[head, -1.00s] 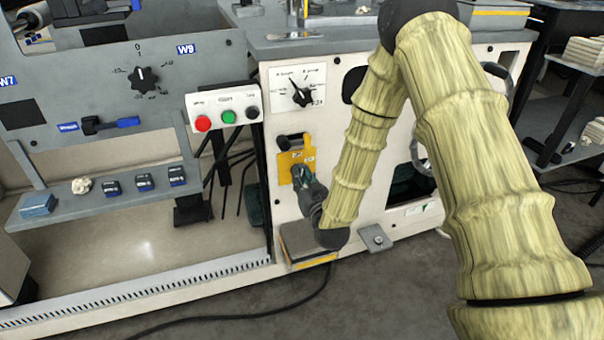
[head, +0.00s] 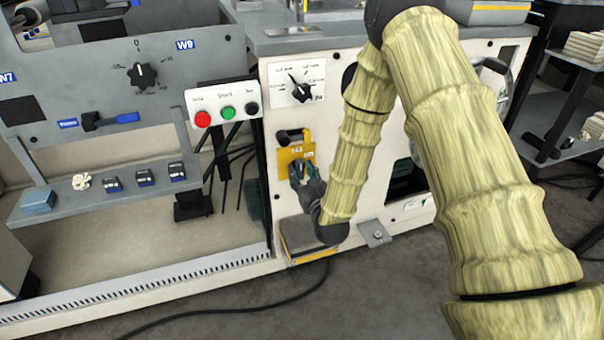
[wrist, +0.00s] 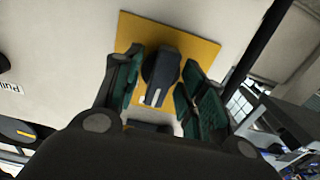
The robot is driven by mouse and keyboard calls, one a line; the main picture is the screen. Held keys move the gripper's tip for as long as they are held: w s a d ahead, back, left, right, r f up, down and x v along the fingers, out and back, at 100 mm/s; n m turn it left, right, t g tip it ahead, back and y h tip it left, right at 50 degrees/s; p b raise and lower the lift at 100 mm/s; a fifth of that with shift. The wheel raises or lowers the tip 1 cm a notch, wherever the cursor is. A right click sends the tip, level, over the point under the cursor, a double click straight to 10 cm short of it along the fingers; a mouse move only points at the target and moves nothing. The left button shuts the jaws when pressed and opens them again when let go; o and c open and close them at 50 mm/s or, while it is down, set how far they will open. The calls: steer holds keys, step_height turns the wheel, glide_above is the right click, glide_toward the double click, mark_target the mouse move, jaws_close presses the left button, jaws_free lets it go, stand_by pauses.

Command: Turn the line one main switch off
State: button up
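The main switch is a dark rotary handle (wrist: 161,75) on a yellow plate (wrist: 196,48) in the wrist view. The same yellow plate (head: 296,157) is on the white cabinet front in the head view, where my gripper hides most of its lower part. My gripper (wrist: 163,68) has its two green-padded fingers apart, one on each side of the handle. A narrow gap shows beside the handle; I cannot tell whether either finger touches it. In the head view my gripper (head: 305,178) is at the plate, its fingers small and dark.
A black knob (head: 284,138) is at the plate's top edge. Above are a rotary selector (head: 301,91) and a box with red, green and black buttons (head: 225,113). A pedal-like block (head: 305,240) and a metal bracket (head: 375,233) are below. Open floor lies in front.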

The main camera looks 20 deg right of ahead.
steer(key=shift+s, duration=0.1)
steer(key=s, duration=1.1)
steer(key=shift+s+d, duration=0.25)
steer(key=shift+s, duration=0.15)
steer(key=s+a+f+g, duration=0.1)
steer(key=s+f+g, duration=0.5)
steer(key=f, duration=0.5)
steer(key=s+f+g, duration=0.3)
steer(key=s+f, duration=0.5)
steer(key=f, duration=0.3)
steer(key=s+f+m+g, duration=0.1)
steer(key=s+f+g, duration=0.35)
steer(key=s, duration=0.65)
steer(key=s+f+g, duration=0.4)
steer(key=s+g, duration=0.1)
steer(key=s, duration=0.6)
step_height(320, 180, up, 30)
steer(key=p, duration=3)
steer(key=shift+d+h, duration=0.2)
steer(key=shift+h, duration=0.1)
